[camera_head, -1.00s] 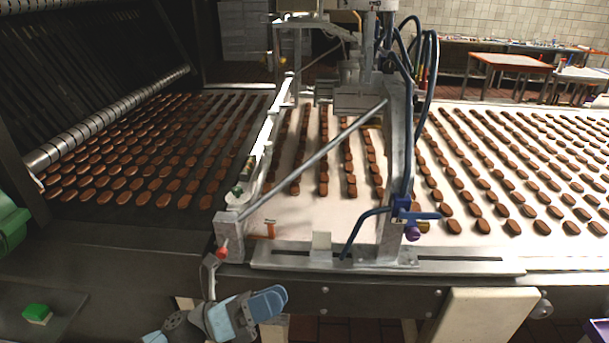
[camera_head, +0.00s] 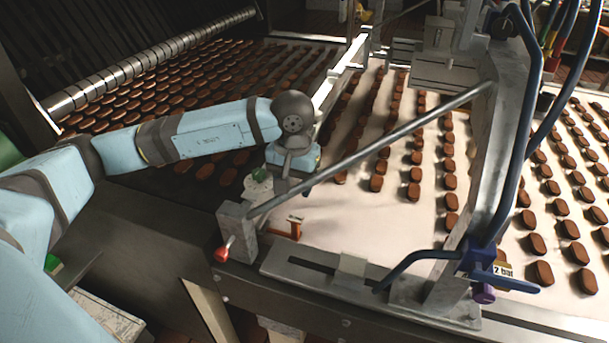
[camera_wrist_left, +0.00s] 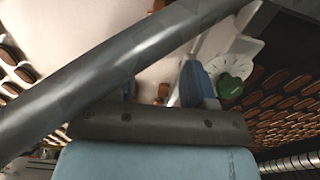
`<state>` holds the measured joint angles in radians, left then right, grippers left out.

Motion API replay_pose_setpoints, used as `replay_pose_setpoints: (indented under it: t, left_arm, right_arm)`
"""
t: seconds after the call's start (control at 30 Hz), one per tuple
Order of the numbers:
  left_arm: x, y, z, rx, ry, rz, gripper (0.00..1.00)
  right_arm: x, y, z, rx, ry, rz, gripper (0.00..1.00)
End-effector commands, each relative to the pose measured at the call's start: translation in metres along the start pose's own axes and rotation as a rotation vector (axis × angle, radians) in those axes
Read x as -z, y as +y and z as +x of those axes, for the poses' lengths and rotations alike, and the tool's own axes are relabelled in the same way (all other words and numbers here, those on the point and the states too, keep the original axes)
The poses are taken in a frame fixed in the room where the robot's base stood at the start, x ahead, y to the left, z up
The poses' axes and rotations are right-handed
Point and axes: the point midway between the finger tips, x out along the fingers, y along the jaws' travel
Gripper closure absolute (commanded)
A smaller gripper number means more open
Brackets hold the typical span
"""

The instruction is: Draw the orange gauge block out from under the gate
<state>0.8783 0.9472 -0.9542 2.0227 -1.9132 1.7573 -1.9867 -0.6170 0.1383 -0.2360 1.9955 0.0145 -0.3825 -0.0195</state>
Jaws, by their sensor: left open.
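The orange gauge block (camera_head: 293,229) is a small upright piece on the near left edge of the white belt, beside a grey metal post. In the head view its lower part shows as a dark orange bar. My left gripper (camera_head: 292,157) is above and behind it, near the grey diagonal rod, and its fingers are mostly hidden there. In the left wrist view my left gripper (camera_wrist_left: 163,88) is open with two blue fingers apart. A small orange-brown thing shows between them; I cannot tell whether it is the block. My right gripper is not in view.
The grey diagonal rod (camera_head: 372,149) crosses close to my gripper. A green knob on a pale dial (camera_head: 259,177) is beside it, and a red-tipped lever (camera_head: 222,253) is lower left. Rows of brown biscuits (camera_head: 413,191) cover the belt.

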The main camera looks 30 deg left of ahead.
Motion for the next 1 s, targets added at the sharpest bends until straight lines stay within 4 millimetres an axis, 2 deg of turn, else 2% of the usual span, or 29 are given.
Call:
replay_pose_setpoints:
  t: [0.4, 0.6, 0.8, 1.0]
  left_arm:
    - [-0.002, 0.001, 0.079, -0.003, -0.007, -0.002, 0.51]
    - [-0.002, 0.002, 0.11, -0.004, -0.005, -0.002, 0.51]
    - [-0.002, 0.002, 0.125, -0.004, -0.004, -0.003, 0.51]
    - [-0.002, 0.002, 0.127, -0.005, -0.002, -0.002, 0.51]
  right_arm:
    - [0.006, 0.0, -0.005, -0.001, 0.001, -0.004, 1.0]
    - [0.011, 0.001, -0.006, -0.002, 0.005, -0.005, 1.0]
    - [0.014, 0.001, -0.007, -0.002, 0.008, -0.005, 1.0]
    - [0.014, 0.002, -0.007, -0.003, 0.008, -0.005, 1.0]
